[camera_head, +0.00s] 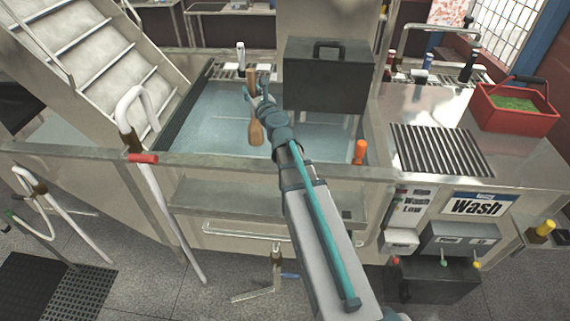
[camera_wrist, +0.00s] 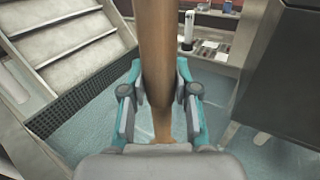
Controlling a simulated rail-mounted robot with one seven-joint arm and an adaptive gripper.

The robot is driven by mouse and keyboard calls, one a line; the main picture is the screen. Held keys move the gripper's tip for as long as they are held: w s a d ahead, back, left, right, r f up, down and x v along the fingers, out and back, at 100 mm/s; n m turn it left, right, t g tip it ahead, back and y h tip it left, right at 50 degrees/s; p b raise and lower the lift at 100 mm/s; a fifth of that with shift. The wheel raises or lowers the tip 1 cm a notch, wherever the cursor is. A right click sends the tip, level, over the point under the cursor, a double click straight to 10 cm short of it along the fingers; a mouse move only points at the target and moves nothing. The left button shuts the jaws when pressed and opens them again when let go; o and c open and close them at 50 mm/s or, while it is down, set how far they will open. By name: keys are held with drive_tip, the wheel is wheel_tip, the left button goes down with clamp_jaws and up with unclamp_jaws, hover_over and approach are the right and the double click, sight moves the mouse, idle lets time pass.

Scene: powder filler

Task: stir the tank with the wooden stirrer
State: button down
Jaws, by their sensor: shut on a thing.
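My gripper (camera_head: 262,90) is over the tank and shut on the wooden stirrer (camera_head: 256,132). In the wrist view the stirrer (camera_wrist: 153,40) stands between the two fingers of my gripper (camera_wrist: 158,95), with part of its shaft above them and part below. In the head view its wider brown end points down over the tank, and its top shows just above my gripper. The tank (camera_head: 172,158) is a wide rectangular basin with blue-grey liquid inside. I cannot tell whether the stirrer's lower end touches the liquid.
A dark box (camera_head: 328,88) with a handle stands at the tank's back right. An orange-topped object (camera_head: 360,151) is at the right rim. Metal stairs (camera_head: 85,50) rise at left. A red basket (camera_head: 514,110) sits on the right counter. Open liquid lies left of the stirrer.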

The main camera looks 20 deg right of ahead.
sight(252, 75)
drive_tip(key=shift+r+p, duration=2.6)
drive_tip(key=shift+r, duration=0.75)
